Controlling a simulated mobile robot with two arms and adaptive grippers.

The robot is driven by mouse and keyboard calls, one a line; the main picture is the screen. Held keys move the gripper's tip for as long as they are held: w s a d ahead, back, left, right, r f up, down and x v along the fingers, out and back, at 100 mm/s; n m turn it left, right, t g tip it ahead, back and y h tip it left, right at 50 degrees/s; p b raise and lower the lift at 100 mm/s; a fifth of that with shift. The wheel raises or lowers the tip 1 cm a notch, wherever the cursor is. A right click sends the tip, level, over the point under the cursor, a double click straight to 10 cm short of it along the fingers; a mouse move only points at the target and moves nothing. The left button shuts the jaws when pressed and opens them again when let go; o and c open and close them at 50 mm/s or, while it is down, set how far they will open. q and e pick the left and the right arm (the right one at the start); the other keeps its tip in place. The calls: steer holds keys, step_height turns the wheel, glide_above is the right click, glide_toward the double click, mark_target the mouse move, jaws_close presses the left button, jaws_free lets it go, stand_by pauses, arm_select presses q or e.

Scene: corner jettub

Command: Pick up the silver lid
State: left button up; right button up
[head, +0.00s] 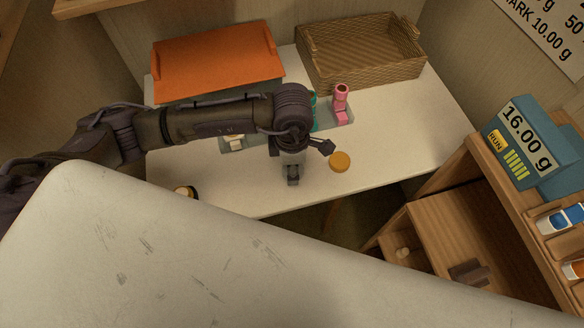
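No clearly silver lid shows in the head view. A round, flat orange-gold disc (340,162) lies on the white table (415,145) near its front edge. My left gripper (310,163) hangs over the table just left of the disc, its two dark fingers spread apart with nothing seen between them. The right finger's tip is close to the disc; I cannot tell whether they touch. A small dark round item with a pale and yellow top (186,192) sits at the table's front left, partly hidden. My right gripper is not in view.
An orange tray (215,62) and a wicker basket (365,55) stand at the back. A wooden shelf unit (465,215) with a blue scale display (525,145) is at right. A pale scratched surface fills the foreground.

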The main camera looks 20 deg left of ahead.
arm_select(q)
steer(key=r, duration=0.3)
steer(key=shift+d, duration=0.4)
steer(key=s+d+r+b, duration=0.2)
steer(key=d+r, duration=0.4)
steer(key=d, duration=0.4)
steer(key=shift+d+r, duration=0.25)
steer(key=shift+d, duration=0.15)
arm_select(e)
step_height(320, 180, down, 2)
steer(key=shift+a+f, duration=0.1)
arm_select(q)
steer(key=shift+w, duration=0.1)
